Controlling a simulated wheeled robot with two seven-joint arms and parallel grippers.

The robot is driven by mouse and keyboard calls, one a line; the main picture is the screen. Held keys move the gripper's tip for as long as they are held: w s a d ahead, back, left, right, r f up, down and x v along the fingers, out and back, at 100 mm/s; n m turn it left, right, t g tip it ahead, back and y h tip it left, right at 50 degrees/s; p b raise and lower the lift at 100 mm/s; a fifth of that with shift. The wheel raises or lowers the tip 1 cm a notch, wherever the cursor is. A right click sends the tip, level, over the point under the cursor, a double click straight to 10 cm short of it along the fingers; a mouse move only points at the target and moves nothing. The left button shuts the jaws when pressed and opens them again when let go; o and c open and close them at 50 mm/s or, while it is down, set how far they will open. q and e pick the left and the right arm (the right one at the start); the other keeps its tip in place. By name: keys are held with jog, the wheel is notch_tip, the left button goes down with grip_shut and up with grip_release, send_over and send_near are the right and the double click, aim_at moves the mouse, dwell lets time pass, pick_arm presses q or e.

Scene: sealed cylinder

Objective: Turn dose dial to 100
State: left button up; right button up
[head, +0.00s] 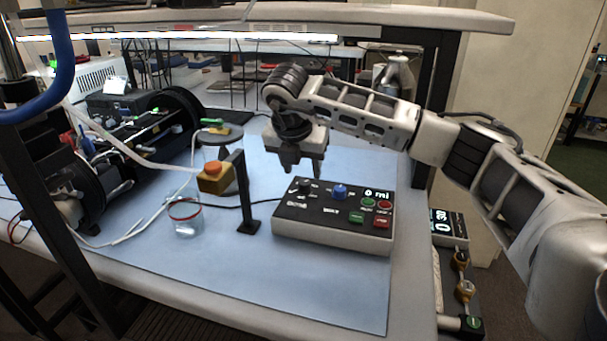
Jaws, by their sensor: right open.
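The control box (333,226) sits on the blue mat, with a black top panel. A black knob (305,187) is at its left and a blue knob (340,191) near its middle; the small labels are too blurred to show which is the dose dial. Its display (377,193) reads "0 ml". Green and red buttons sit on its right side. My right gripper (302,169) points down with its jaws open and empty, just above and behind the black knob, seemingly apart from it. My left gripper is not in view.
A glass beaker (185,217) stands left of the box. A cable runs to the box. A large black apparatus (130,140) fills the left. The front of the blue mat (300,290) is clear.

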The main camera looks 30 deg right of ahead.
aim_at(304, 182)
jog(key=x, duration=0.4)
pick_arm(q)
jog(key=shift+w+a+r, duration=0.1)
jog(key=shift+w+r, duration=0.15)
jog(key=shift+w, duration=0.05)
pick_arm(e)
jog(key=shift+w+d+f, duration=0.1)
jog(key=shift+f, duration=0.2)
jog(key=c, duration=1)
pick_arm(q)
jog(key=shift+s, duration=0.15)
